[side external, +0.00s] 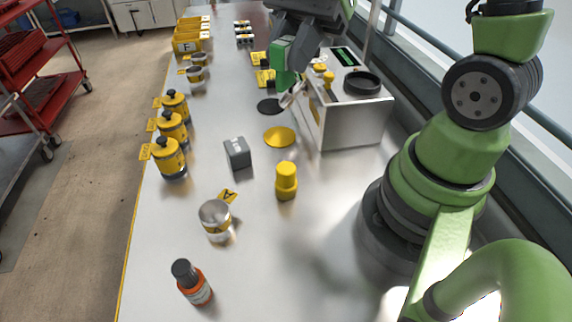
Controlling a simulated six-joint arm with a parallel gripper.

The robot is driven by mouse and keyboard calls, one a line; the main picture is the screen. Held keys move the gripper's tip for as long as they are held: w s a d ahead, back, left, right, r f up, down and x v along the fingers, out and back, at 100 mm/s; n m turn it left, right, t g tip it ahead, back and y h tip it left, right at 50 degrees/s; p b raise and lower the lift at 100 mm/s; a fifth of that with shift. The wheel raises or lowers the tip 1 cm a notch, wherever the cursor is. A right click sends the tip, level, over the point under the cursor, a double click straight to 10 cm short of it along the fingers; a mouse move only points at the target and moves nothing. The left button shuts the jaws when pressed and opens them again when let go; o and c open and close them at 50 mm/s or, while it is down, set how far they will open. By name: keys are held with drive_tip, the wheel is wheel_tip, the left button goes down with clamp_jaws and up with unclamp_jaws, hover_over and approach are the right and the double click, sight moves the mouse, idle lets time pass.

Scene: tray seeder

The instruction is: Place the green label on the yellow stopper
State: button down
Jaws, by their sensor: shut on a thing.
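My gripper (290,97) hangs over the far middle of the bench, left of the white box machine. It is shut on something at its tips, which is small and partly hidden. A bright green piece (284,55) shows at the gripper; I take it for the green label, but its outline against the gripper is unclear. The yellow stopper (286,181) stands upright on the bench, nearer the camera and well apart from my gripper. Its top is bare.
A yellow disc (280,137) and a grey block (238,153) lie behind the stopper. Several yellow canisters (168,158) line the left edge. The white machine (350,120) stands right.

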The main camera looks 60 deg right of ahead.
hover_over(289, 164)
wheel_tip(289, 164, down, 15)
idle(0.7)
drive_tip(key=shift+f, duration=0.15)
drive_tip(key=c, duration=1)
unclamp_jaws()
